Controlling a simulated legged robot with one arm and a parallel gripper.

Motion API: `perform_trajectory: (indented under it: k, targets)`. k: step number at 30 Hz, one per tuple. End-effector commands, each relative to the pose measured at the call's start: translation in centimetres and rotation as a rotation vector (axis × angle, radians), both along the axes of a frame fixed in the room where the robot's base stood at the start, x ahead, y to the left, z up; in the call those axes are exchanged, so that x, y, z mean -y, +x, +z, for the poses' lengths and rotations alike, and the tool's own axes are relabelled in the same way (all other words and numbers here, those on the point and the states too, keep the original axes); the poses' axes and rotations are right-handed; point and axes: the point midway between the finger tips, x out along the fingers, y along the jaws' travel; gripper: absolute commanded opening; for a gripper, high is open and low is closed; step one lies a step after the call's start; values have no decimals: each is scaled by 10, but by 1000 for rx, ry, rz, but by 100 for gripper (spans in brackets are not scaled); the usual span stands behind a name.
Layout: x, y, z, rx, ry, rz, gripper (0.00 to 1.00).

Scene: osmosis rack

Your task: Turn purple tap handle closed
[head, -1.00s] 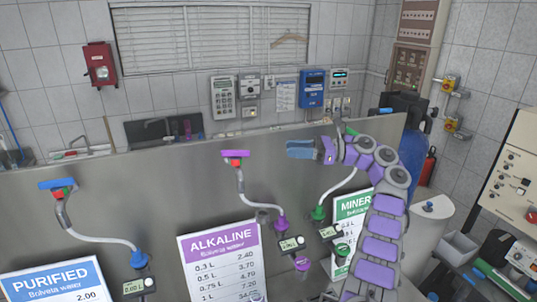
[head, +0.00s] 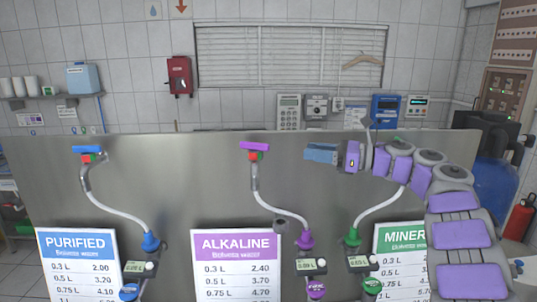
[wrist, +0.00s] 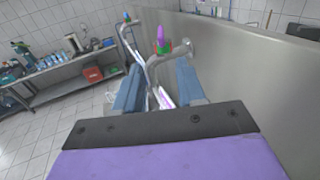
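The purple tap handle (head: 255,146) sits on top of the alkaline tap in the middle of the steel panel (head: 190,190). In the head view it lies crosswise, roughly level, over a red and green collar. In the wrist view the purple handle (wrist: 162,36) shows end-on, ahead and between my fingers. My gripper (head: 308,152) is to the right of the handle at about its height, pointing left, with a clear gap. In the wrist view its two blue fingers (wrist: 158,88) stand apart with nothing between them, so it is open.
A blue tap handle (head: 88,149) is on the left tap. Curved white hoses run down to purple (head: 305,240), blue (head: 151,242) and green (head: 352,237) fittings. Price signs stand in front of the panel. The space between my gripper and the purple handle looks free.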

Motion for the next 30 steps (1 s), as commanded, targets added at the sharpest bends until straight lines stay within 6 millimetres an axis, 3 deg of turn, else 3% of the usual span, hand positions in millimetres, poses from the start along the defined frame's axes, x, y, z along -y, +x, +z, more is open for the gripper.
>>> perform_trajectory:
  k: [7,24,30]
  targets:
    - [-14,7,0,0,2,1,39]
    - [-116,47,0,-2,6,4,39]
    - [-142,57,1,1,4,3,39]
